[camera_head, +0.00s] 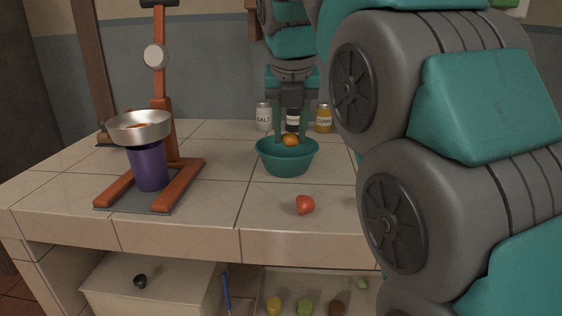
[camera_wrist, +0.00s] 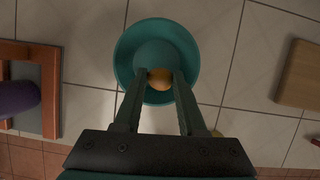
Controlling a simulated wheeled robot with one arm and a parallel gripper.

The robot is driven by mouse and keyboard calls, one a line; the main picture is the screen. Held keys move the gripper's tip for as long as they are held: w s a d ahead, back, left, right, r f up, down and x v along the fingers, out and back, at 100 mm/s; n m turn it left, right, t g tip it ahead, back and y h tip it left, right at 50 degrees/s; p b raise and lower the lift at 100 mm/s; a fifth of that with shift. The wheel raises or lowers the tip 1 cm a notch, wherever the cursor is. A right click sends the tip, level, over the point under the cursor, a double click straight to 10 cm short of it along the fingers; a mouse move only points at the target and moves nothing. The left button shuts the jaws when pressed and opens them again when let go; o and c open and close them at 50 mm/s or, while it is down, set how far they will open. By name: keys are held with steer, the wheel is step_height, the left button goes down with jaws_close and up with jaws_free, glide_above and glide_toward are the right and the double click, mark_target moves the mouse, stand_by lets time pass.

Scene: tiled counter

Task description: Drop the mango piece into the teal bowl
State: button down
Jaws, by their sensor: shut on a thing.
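The teal bowl (camera_head: 287,162) stands upright on the tiled counter, near the middle of the head view. It also shows from above in the wrist view (camera_wrist: 126,47). The mango piece (camera_head: 290,140) is small, rounded and orange. My gripper (camera_head: 291,138) points down over the bowl and is shut on the mango piece, which shows between the fingertips in the wrist view (camera_wrist: 159,78). The mango piece is at about the bowl's rim level in the head view. I cannot tell whether it touches the bowl.
A red piece (camera_head: 305,205) lies in front of the bowl. A metal pan (camera_head: 139,127) sits over a purple cylinder (camera_head: 150,168) on an orange stand (camera_head: 160,98) at left. A salt jar (camera_head: 263,116) and a curry jar (camera_head: 324,118) stand behind. A wooden board (camera_wrist: 300,78) lies right in the wrist view.

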steer(key=shift+f, duration=0.35)
steer(key=shift+c, duration=2)
jaws_free()
steer(key=shift+v, duration=1.4)
steer(key=s+b, duration=0.1)
steer(key=s, duration=1.1)
steer(key=shift+d+b, duration=0.3)
steer(key=shift+b, duration=0.05)
